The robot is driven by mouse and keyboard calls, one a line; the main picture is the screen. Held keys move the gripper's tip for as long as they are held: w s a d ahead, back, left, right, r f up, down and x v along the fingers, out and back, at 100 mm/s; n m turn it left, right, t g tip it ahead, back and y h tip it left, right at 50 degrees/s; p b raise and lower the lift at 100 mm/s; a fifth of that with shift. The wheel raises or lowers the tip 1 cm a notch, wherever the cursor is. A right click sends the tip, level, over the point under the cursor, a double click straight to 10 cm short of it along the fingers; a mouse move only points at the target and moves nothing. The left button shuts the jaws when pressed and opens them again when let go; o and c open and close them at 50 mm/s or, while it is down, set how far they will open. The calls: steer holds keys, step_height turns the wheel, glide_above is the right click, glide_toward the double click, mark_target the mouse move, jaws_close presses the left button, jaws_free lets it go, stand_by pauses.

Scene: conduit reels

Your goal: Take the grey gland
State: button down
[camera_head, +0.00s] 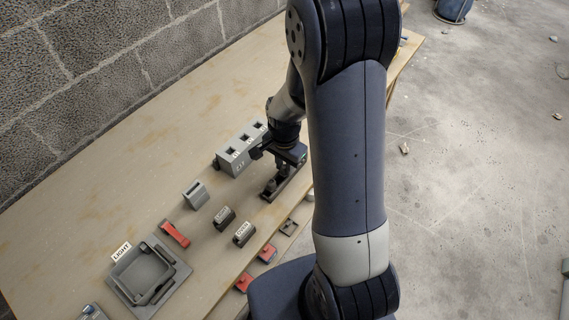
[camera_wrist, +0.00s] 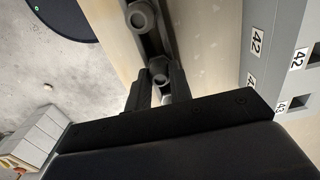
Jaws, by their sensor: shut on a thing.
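My gripper (camera_wrist: 161,84) shows in the wrist view with its two dark fingers on either side of a grey gland (camera_wrist: 160,70), shut on it. The gland has a round opening facing the camera. It sits over a dark holder (camera_wrist: 153,46), and I cannot tell whether it still touches the holder. Another round grey gland (camera_wrist: 142,17) stands farther along the same holder. In the head view my gripper (camera_head: 283,170) points down over the dark holder (camera_head: 275,190) on the bench. The held gland is mostly hidden there.
A grey box with square openings (camera_head: 240,150) stands left of my gripper; its labels read 42 and 43 in the wrist view. Two dark labelled blocks (camera_head: 244,234), a red tool (camera_head: 175,234) and a tray by a LIGHT label (camera_head: 178,293) lie nearer on the wooden bench (camera_head: 110,160).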

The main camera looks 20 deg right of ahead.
steer(key=shift+r+p, duration=0.6)
steer(key=shift+r, duration=0.3)
steer(key=shift+r+p, duration=0.8)
steer(key=shift+r, duration=0.3)
